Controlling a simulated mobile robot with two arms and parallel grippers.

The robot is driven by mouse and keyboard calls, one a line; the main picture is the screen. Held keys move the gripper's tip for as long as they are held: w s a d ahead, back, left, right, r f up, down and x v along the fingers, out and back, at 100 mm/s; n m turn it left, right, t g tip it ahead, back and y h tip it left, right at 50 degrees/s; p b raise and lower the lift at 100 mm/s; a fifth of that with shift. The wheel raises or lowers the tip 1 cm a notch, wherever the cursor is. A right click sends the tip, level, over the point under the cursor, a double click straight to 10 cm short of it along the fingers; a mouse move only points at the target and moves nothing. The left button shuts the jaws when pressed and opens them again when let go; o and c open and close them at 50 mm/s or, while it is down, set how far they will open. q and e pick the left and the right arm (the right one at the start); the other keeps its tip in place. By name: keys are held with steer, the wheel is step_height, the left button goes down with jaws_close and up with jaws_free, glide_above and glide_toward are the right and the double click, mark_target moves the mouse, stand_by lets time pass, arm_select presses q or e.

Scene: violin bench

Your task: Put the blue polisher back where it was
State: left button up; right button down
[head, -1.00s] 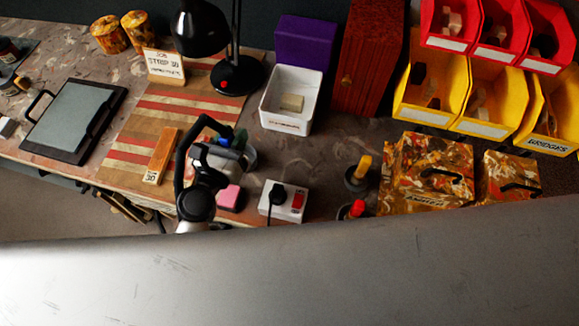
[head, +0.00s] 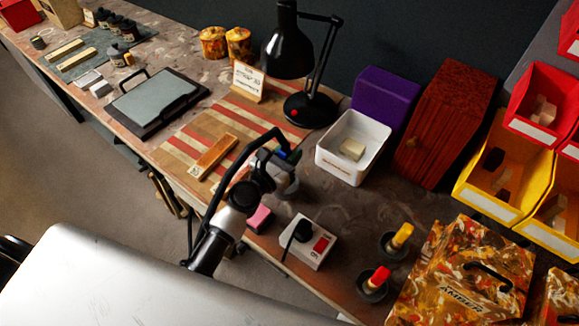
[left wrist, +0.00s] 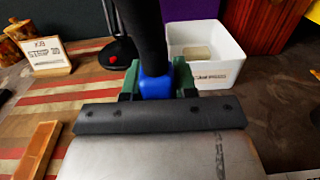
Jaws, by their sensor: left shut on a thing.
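My left gripper (head: 285,158) is over the bench, between the striped mat and the white bin. It is shut on a blue thing, which I take for the blue polisher (left wrist: 155,87). In the left wrist view, the green fingers of my left gripper (left wrist: 157,80) sit on both sides of the blue part; a dark tube and the gripper body hide the rest. A yellow-topped polisher (head: 402,235) and a red-topped polisher (head: 379,277) stand in dark round holders at the right. My right gripper is not in view.
A white bin (head: 348,166) stands beyond the gripper, with a black lamp (head: 290,50) behind. A power strip (head: 308,242) and a pink block (head: 259,218) lie near the front edge. Striped mat (head: 190,148) is at left, marbled box (head: 470,275) at right.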

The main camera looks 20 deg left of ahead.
arm_select(q)
steer(key=shift+w+f, duration=0.2)
step_height(320, 180, down, 4)
steer(key=b, duration=0.3)
steer(key=shift+b, duration=0.35)
steer(key=shift+r, duration=0.15)
steer(key=o, duration=0.9)
steer(key=shift+s, duration=0.1)
